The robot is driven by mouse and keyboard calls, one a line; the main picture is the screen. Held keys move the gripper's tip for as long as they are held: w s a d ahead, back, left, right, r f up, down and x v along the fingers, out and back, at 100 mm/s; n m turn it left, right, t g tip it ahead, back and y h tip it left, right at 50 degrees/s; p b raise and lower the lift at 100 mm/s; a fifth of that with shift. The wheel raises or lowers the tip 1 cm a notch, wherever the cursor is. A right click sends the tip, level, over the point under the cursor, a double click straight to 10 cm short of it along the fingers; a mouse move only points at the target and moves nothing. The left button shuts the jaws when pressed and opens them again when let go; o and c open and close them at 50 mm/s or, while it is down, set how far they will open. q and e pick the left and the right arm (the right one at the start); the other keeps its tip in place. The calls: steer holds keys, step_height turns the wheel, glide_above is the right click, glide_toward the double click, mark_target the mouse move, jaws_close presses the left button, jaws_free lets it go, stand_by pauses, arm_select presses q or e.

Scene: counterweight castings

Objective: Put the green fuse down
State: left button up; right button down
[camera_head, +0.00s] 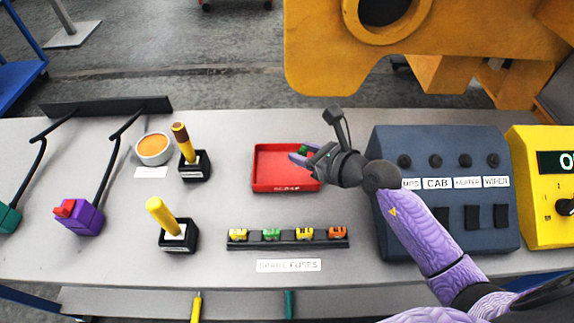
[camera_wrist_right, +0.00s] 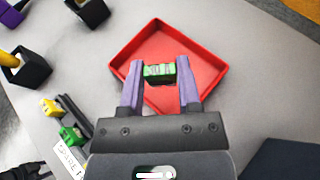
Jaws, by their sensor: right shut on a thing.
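My right gripper (camera_wrist_right: 158,75) is shut on the green fuse (camera_wrist_right: 159,72), which sits between its two purple fingertips. In the right wrist view the fuse shows over the inside of the red tray (camera_wrist_right: 205,58); I cannot tell whether it touches the floor of the tray. In the head view the right gripper (camera_head: 297,156) reaches over the right part of the red tray (camera_head: 268,187), labelled "SCRAP". There the fuse (camera_head: 303,150) shows only as a small green patch.
A black rack (camera_head: 288,243) of spare fuses, including another green one (camera_head: 271,234), stands in front of the tray. A dark blue fuse panel (camera_head: 450,222) stands to the right.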

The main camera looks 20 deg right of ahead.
mark_target(303, 182)
step_height(303, 182, down, 6)
steer(key=b, duration=0.3)
steer(key=shift+f, duration=0.25)
steer(key=shift+d+r, duration=0.1)
steer(key=shift+r, duration=0.1)
steer(key=shift+f, duration=0.2)
steer(key=shift+c, duration=1.5)
jaws_free()
steer(key=shift+r, duration=0.1)
arm_select(q)
step_height(303, 182, down, 4)
steer(key=shift+s+a+r, duration=0.1)
steer(key=shift+s+r, duration=0.05)
steer(key=shift+r, duration=0.05)
arm_select(e)
steer(key=shift+r+p, duration=0.25)
steer(key=shift+p, duration=0.05)
steer(key=p+v, duration=0.1)
steer(key=v, duration=1.1)
steer(key=shift+f+p, duration=0.15)
steer(key=shift+p, duration=0.25)
arm_select(q)
steer(key=shift+d+r, duration=0.15)
steer(key=shift+r, duration=0.4)
steer(key=shift+d+r, duration=0.15)
steer(key=shift+r, duration=0.35)
